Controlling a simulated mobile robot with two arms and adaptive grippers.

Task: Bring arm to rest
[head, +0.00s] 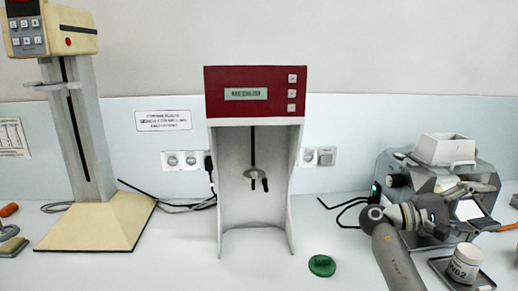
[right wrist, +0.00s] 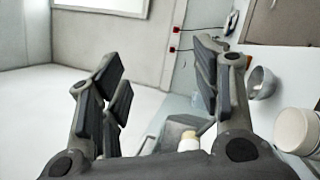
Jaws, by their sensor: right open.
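My right arm comes up from the lower right of the head view and bends to the right at the wrist. My right gripper (head: 484,200) is in front of the grey mill (head: 395,168), above and behind a white jar (head: 465,262). In the right wrist view the gripper (right wrist: 158,85) has its fingers spread wide, with nothing held between them. The jar stands on a dark flat plate (head: 440,264), below and apart from the gripper. My left gripper is not in view.
A white hopper (head: 443,149) tops the mill. A red-headed instrument (head: 255,108) stands mid-bench and a cream one (head: 95,225) at left. A green round piece (head: 322,265) lies on the bench. A bowl (right wrist: 262,82) shows in the wrist view. The front middle is mostly clear.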

